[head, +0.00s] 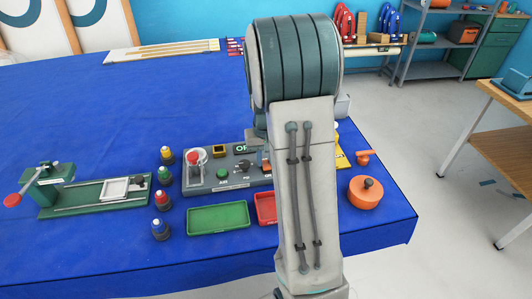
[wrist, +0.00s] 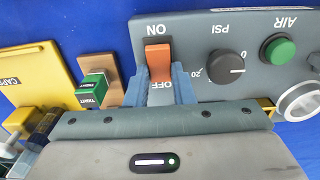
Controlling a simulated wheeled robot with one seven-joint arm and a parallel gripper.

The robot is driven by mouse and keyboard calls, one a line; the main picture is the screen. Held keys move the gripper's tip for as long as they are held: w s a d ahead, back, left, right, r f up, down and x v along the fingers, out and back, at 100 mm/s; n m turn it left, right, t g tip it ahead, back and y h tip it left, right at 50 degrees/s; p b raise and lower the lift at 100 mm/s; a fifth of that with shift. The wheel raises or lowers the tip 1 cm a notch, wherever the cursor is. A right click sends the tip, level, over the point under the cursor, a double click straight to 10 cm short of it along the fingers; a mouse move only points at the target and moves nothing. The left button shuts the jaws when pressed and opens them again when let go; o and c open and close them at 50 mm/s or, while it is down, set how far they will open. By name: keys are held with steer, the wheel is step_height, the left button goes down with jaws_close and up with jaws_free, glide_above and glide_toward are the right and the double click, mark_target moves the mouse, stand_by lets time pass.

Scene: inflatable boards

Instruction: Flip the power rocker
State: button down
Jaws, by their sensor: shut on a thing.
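The orange power rocker (wrist: 159,57) sits on the grey control panel (wrist: 205,30) in the wrist view, between an ON mark above it and an OFF mark below it. My gripper (wrist: 160,78) has its two blue-grey fingers on either side of the rocker, shut on it. The rocker's lower part is between the fingers; its exact tilt is hard to tell. In the head view the panel (head: 228,184) lies on the blue table, and my arm covers its right part and most of the gripper.
A black PSI knob (wrist: 226,69) and a green AIR button (wrist: 279,50) are beside the rocker. A green block (wrist: 91,91) stands on the other side. Green (head: 217,218) and red (head: 265,207) trays lie in front of the panel. An orange round pot (head: 365,194) stands near the table's right edge.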

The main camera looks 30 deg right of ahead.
stand_by(0.3)
steer(key=c, duration=1.2)
jaws_free()
steer(key=shift+c, duration=0.2)
step_height(320, 180, up, 14)
steer(key=b, duration=0.1)
steer(key=shift+s, duration=0.15)
steer(key=shift+a+f, duration=0.1)
